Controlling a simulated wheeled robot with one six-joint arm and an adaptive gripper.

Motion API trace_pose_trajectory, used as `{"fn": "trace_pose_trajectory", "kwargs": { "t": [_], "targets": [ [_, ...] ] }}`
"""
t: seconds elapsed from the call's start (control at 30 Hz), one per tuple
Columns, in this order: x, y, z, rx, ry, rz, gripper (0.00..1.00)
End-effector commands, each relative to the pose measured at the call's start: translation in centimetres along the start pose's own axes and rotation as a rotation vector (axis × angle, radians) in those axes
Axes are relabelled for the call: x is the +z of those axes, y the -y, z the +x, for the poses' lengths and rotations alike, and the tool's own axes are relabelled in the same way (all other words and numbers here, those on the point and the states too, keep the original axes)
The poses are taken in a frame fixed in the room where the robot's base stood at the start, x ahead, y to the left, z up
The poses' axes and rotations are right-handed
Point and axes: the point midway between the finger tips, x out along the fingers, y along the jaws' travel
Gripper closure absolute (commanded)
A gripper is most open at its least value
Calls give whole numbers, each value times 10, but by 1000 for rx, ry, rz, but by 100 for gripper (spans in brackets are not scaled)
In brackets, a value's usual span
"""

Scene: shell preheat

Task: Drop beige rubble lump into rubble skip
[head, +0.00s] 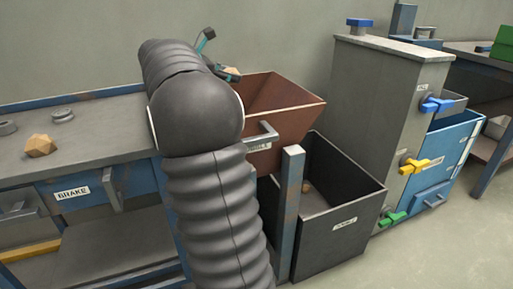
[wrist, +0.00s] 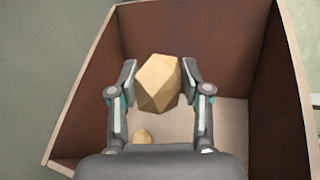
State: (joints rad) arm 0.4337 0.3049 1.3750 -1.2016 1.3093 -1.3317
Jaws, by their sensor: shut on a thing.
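The beige rubble lump (wrist: 156,84) is pinched between the two fingers of my gripper (wrist: 158,92) in the wrist view. It is held over the open brown rubble skip (wrist: 269,63), with the skip's walls around it in that view. In the head view, the brown skip (head: 310,107) has a handle and a label partly hidden by my arm. The held lump (head: 232,71) shows just behind my arm, at the skip's far left; my gripper (head: 222,66) is mostly hidden there. A smaller beige lump (wrist: 142,136) lies on the skip's pale floor, partly covered by my gripper.
A tan lump (head: 40,146) and grey rings lie on the left bench (head: 95,137). A black bin (head: 337,222) stands below the skip with a small lump inside. A grey cabinet (head: 387,95) with coloured valve handles is to the right. Open floor lies at lower right.

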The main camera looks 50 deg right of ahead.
Motion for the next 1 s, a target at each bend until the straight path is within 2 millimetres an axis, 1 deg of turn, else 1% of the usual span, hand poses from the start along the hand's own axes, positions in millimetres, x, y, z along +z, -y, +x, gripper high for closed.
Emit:
{"fn": "trace_pose_trajectory", "kwargs": {
  "t": [0.03,0.2,0.3,0.43,0.7,0.73,0.83,0.87,1.0],
  "targets": [
    [-11,2,5,0,0,1,90],
    [-26,6,12,-1,1,2,90],
    [-31,8,15,-2,1,3,90],
    [-34,9,16,-3,1,3,90],
    [-34,9,16,-3,1,2,90],
    [-34,9,16,-3,1,2,50],
    [-34,9,16,-3,1,2,25],
    [-34,9,16,-3,1,2,23],
    [-34,9,16,-3,1,2,23]
  ]
}}
